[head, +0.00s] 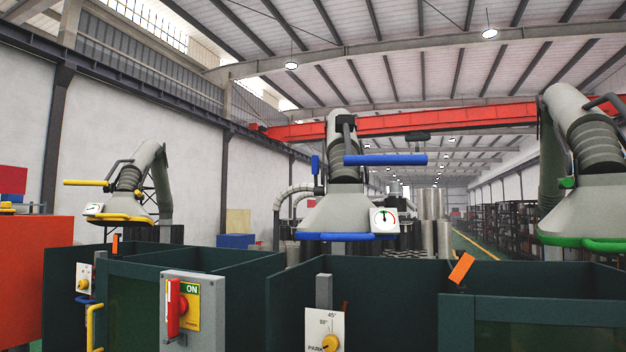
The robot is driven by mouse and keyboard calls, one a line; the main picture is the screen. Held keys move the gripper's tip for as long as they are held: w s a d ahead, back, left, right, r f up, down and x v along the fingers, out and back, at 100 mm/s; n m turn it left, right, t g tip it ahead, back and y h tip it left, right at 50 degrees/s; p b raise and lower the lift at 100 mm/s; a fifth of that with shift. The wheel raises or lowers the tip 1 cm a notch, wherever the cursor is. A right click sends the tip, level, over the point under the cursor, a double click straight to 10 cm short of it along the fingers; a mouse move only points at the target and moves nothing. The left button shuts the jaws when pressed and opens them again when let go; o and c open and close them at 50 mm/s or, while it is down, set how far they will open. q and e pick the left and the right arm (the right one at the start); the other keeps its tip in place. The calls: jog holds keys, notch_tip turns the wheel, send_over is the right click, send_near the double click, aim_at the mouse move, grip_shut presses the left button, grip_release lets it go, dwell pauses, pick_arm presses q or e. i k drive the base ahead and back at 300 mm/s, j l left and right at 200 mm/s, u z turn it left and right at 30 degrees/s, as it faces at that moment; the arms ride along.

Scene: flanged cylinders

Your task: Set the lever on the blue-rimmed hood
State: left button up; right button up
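The blue-rimmed hood (345,212) hangs in the middle of the head view on a jointed grey duct arm. Its blue rim (335,237) runs along the lower edge, and a round white gauge (384,219) sits at its right front. A long blue bar (385,160) lies roughly level across the duct above the hood. A short blue piece (316,165) stands upright to the left of the duct. I cannot tell for sure which blue part is the lever. Neither of my grippers shows in this view.
A yellow-rimmed hood (126,208) hangs at the left, a green-rimmed hood (585,218) at the right. Dark teal partitions (400,285) fill the foreground. On them are a red-handled switch box (208,330) marked ON and a PARK dial plate (325,325) with a yellow knob.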

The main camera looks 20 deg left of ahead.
aim_at(318, 190)
jog(key=i+l, duration=0.2)
jog(key=l, duration=0.25)
jog(key=i+l+z, duration=0.15)
jog(key=l, duration=0.3)
jog(key=i+l, duration=0.3)
jog(key=k+l+z, duration=0.05)
jog(key=l, duration=0.05)
